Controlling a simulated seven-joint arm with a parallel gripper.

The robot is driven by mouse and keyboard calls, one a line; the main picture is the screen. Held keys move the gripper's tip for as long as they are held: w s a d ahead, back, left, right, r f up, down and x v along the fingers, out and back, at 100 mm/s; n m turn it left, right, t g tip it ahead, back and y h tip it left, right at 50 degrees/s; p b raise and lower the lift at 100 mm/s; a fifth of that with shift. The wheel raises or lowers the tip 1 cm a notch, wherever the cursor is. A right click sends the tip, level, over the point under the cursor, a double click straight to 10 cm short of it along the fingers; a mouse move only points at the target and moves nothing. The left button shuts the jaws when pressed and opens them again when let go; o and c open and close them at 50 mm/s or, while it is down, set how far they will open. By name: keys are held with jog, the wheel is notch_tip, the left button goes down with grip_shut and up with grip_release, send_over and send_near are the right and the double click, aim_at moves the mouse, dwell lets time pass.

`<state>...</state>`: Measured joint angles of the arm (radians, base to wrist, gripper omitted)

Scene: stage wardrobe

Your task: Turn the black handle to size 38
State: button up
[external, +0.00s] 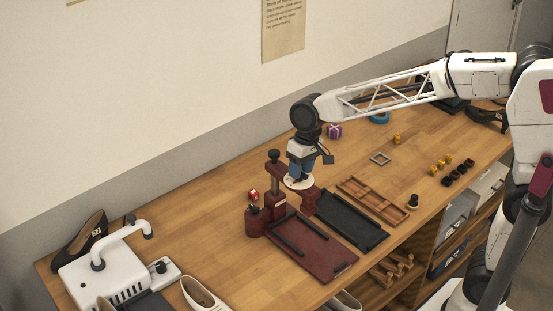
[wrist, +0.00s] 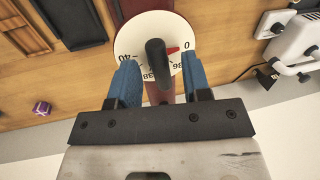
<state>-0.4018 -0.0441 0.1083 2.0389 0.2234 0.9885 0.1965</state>
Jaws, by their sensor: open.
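A white round dial (wrist: 128,42) with printed sizes fills the top middle of the wrist view; 0, 36, 38 and 40 show around its edge. The black handle (wrist: 158,62) stands up from its middle. A red wedge (wrist: 173,50) beside the handle points toward the 0 side, away from 38. My gripper (wrist: 158,88) is open, with one blue finger on either side of the handle and visible gaps between. In the external view my gripper (external: 299,172) is directly above the dial (external: 297,186), on the dark red stand, and hides the handle.
A dark red plate (external: 312,252) and a black tray (external: 352,220) lie in front of the stand. A white machine (external: 95,275) and shoes stand at the front left. The wall runs behind.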

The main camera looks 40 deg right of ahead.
grip_shut()
jog(key=shift+m, duration=0.5)
jog(key=m+t, duration=0.1)
jog(key=m, duration=0.3)
jog(key=shift+s+a, duration=0.1)
jog(key=m, duration=0.5)
jog(key=shift+a+t+h, duration=0.1)
jog(key=shift+t+h, duration=0.2)
jog(key=shift+t, duration=0.1)
jog(key=m, duration=0.3)
jog(key=m+h, duration=0.1)
jog(key=m, duration=0.3)
jog(key=shift+a+t, duration=0.1)
jog(key=shift+t, duration=0.2)
jog(key=m+h, duration=0.1)
jog(key=m, duration=0.5)
jog(key=shift+a+m, duration=0.1)
jog(key=shift+m, duration=0.3)
jog(key=shift+h, duration=0.3)
